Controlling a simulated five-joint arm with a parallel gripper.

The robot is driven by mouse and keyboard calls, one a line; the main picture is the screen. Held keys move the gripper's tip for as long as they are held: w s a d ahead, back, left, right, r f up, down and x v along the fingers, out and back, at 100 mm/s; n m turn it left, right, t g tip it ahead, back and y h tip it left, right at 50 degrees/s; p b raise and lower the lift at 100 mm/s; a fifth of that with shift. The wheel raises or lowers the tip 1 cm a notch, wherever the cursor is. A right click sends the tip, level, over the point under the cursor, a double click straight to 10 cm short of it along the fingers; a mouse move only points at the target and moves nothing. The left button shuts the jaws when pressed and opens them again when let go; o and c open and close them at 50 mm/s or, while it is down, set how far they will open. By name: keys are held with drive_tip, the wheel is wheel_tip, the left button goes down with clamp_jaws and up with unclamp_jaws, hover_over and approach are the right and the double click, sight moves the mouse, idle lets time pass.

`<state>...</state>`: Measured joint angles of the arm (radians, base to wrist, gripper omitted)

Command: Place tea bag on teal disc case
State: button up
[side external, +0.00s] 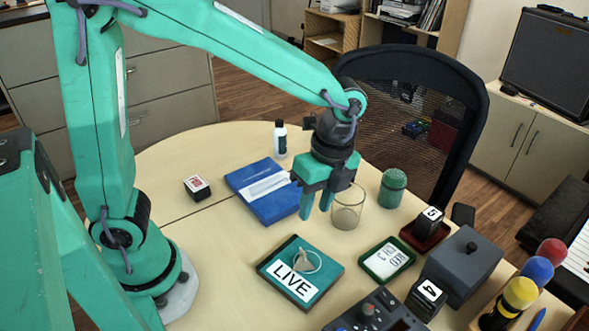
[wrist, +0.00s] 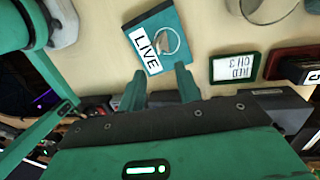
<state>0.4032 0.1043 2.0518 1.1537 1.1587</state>
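The teal disc case (side external: 321,280) lies flat on the table with a white LIVE label; it also shows in the wrist view (wrist: 177,64). A small pale, pointed tea bag (side external: 301,259) rests on the case above the label, with a thin light loop around or beside it. The tea bag also shows in the wrist view (wrist: 163,43). My gripper (side external: 315,212) is open and empty, above the table and behind the case in the side view. Its two fingers are apart in the wrist view (wrist: 159,70), with nothing between them.
A clear glass (side external: 347,212) stands close to my gripper. A blue case (side external: 262,206), a white bottle (side external: 280,138) and a green textured jar (side external: 392,187) are nearby. A green-framed sign (side external: 388,260), red tray (side external: 423,239) and dark box (side external: 462,264) crowd the right.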

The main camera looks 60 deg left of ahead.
drive_tip(key=s+a+r+n+t, duration=0.3)
drive_tip(key=a+n, duration=0.3)
drive_tip(key=n, duration=0.3)
drive_tip(key=s+a+r+n+t, duration=0.4)
drive_tip(key=s+a+r+n, duration=0.1)
drive_tip(key=a+n, duration=0.2)
drive_tip(key=shift+r+n+h, duration=0.3)
drive_tip(key=shift+n+h, duration=0.1)
drive_tip(key=shift+n, duration=0.5)
